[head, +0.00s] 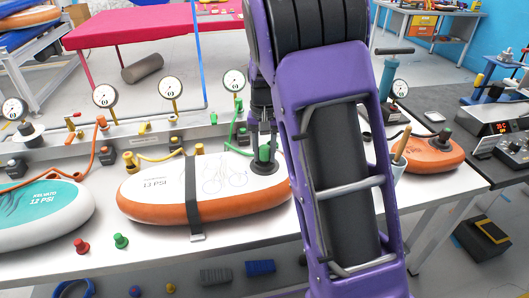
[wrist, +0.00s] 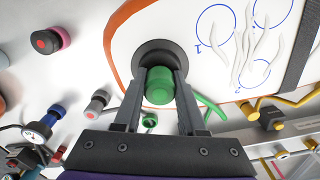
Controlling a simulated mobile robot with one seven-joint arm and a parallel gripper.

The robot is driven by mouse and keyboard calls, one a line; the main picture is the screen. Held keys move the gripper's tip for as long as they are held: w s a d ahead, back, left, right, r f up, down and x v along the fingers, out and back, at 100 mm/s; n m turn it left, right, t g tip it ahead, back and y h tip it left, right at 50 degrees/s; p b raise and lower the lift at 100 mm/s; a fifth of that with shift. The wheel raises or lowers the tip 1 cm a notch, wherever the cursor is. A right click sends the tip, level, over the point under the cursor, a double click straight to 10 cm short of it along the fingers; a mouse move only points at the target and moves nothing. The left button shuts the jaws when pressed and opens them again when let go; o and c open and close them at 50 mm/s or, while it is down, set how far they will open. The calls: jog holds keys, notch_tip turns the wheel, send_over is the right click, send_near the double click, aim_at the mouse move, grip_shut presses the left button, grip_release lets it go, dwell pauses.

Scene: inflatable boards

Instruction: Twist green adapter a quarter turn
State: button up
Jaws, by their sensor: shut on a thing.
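The green adapter (wrist: 160,84) sits in the round black valve (wrist: 150,50) of the white and orange board in the wrist view. My gripper (wrist: 160,88) is shut on the adapter, one finger on each side. In the head view the adapter (head: 265,153) stands upright at the right end of the middle board (head: 160,190), and my gripper (head: 263,135) reaches down onto it from above. My purple arm hides part of the board's right end.
A dark strap (head: 192,195) crosses the middle board. A teal and white board (head: 45,208) lies to the left, and an orange board (head: 430,152) to the right. A red cap (head: 81,246) and a green cap (head: 121,241) lie at the front of the table.

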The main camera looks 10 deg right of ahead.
grip_shut()
jog(key=n, duration=0.2)
jog(key=shift+n, duration=1.5)
jog(key=shift+n, duration=2.5)
jog(key=shift+d+r+n, duration=0.1)
jog(key=shift+n, duration=0.7)
jog(key=n, duration=0.3)
jog(key=shift+p, duration=0.35)
